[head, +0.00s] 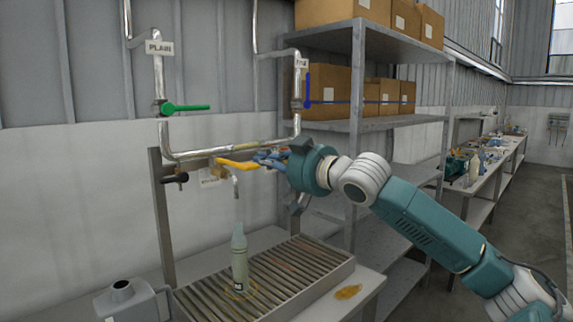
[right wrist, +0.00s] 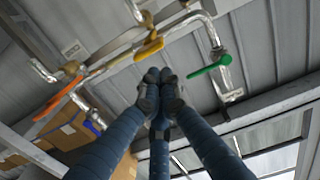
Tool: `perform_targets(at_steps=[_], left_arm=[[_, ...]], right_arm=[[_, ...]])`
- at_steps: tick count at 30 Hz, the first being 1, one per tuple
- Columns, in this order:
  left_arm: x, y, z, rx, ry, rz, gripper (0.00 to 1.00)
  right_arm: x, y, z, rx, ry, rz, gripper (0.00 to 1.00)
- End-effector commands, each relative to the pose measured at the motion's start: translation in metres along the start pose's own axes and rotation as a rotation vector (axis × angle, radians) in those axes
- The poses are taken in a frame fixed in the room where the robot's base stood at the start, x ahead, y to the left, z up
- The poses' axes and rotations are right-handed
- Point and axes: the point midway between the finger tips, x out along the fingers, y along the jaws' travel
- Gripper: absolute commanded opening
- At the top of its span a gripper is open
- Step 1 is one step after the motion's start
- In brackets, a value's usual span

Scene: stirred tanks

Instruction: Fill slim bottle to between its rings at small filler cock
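The slim bottle (head: 239,262), pale green, stands upright on the slatted drip tray (head: 325,264), below a bent spout (head: 236,186). Its liquid level and rings are too small to tell. A yellow lever (head: 236,164) sits on the filler pipe above the spout; it also shows in the right wrist view (right wrist: 149,49). My right gripper (head: 266,157) is at the lever's right end in the head view. In the right wrist view its dark fingertips (right wrist: 160,82) are together, with nothing visible between them; the lever lies beyond them. My left gripper is out of view.
A green lever (head: 186,108) is on the pipe marked PLAIN, a blue lever (head: 307,90) on the right pipe. A black-handled cock (head: 175,178) is at left. Metal shelves (head: 395,128) with boxes stand behind my right arm.

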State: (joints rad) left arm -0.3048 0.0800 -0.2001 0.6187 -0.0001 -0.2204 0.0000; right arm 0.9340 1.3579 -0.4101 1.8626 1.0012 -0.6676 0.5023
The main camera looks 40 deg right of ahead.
Motion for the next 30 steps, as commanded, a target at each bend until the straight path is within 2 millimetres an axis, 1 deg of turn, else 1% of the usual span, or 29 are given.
perform_targets(at_steps=[1, 6, 9, 12, 18, 30], left_arm=[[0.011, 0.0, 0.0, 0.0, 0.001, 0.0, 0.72], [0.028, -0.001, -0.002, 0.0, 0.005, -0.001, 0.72], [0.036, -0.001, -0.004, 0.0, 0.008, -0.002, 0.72], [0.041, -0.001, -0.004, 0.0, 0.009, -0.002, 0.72], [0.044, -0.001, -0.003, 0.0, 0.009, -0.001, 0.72], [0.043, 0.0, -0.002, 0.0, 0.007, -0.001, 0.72]], right_arm=[[-0.01, 0.002, 0.006, -0.005, -0.001, 0.005, 0.0], [-0.04, 0.002, 0.005, -0.005, 0.001, 0.004, 0.0], [-0.053, 0.002, 0.005, -0.005, 0.0, 0.005, 0.0], [-0.062, 0.001, 0.003, -0.003, 0.002, 0.002, 0.0], [-0.069, 0.0, 0.001, 0.001, 0.001, 0.0, 0.0], [-0.069, 0.0, 0.0, 0.0, 0.002, 0.0, 0.0]])
